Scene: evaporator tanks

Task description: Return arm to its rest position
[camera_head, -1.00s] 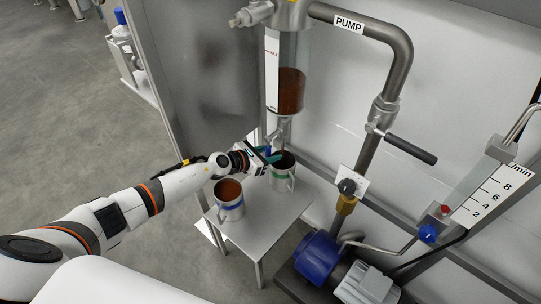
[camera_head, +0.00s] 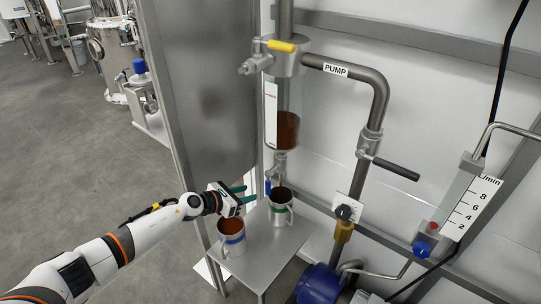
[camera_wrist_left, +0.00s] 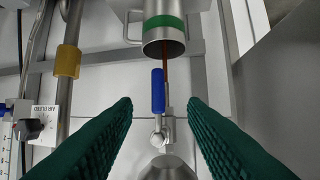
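My left gripper (camera_head: 246,194) is open and empty, left of the drain valve under the glass vessel (camera_head: 285,125). In the left wrist view, the teal fingers stand apart with the blue valve handle (camera_wrist_left: 158,90) seen beyond the gap between them. That view looks upside down. A mug with a green band (camera_head: 280,208) stands on the small metal table (camera_head: 266,250) under the valve; it also shows in the left wrist view (camera_wrist_left: 163,25). A brown stream runs between valve and mug. A blue-banded mug (camera_head: 232,237) holds brown liquid. My right gripper is not in view.
A grey metal panel (camera_head: 205,90) stands behind my left arm. The pump pipe (camera_head: 378,85), its black lever (camera_head: 397,169) and the blue pump (camera_head: 318,284) are at right. Open floor (camera_head: 75,150) lies to the left.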

